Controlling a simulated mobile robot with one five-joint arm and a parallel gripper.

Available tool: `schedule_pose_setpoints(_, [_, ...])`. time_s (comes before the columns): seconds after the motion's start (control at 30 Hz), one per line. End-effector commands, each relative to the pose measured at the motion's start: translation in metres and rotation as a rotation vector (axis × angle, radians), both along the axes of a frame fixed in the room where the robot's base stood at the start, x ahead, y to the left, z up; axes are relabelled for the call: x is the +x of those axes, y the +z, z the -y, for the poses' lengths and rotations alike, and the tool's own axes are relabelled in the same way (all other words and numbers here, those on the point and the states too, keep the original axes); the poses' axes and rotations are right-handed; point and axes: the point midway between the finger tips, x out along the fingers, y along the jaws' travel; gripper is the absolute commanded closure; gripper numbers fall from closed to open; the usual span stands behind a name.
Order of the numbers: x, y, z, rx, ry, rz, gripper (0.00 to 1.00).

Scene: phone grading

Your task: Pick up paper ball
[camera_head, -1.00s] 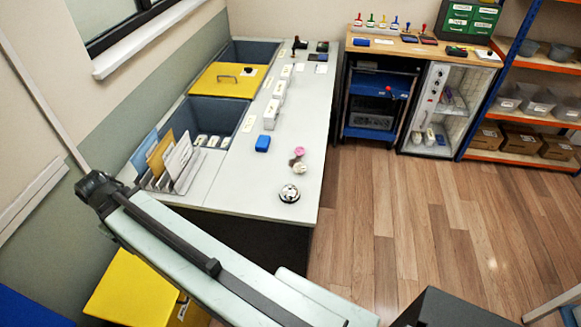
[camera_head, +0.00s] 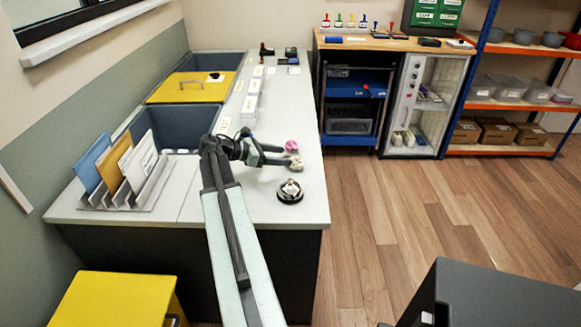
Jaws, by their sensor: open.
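A small pale, crumpled lump (camera_head: 297,164), which looks like the paper ball, lies on the light grey counter (camera_head: 294,110) near its right edge. A pink crumpled piece (camera_head: 291,146) lies just behind it. My gripper (camera_head: 287,155) is low over the counter, pointing right, with its jaws open. Its fingertips are right beside the pale lump and the pink piece. Whether a finger touches either one is too small to tell. The jaws hold nothing that I can see.
A silver and black call bell (camera_head: 290,191) stands just in front of the lump. A file rack (camera_head: 150,187) with folders is at left. White boxes (camera_head: 250,105) stand behind my gripper. Blue-grey bins (camera_head: 168,126) are sunk along the counter's left side.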

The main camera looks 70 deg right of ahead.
Motion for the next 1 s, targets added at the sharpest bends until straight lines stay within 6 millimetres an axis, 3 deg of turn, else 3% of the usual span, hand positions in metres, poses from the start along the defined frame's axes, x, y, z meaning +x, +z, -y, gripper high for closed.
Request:
schedule_pose_setpoints(0.27, [-0.006,-0.009,0.008,-0.001,0.012,0.002,0.39])
schedule_pose_setpoints(0.57, [-0.037,-0.025,0.033,0.0,0.016,0.003,0.39])
schedule_pose_setpoints(0.77, [-0.037,-0.023,0.033,0.0,0.019,0.003,0.39])
schedule_pose_setpoints(0.9, [-0.036,-0.024,0.033,0.0,0.019,0.003,0.78])
schedule_pose_setpoints(1.0, [-0.036,-0.023,0.033,0.0,0.019,0.003,0.99])
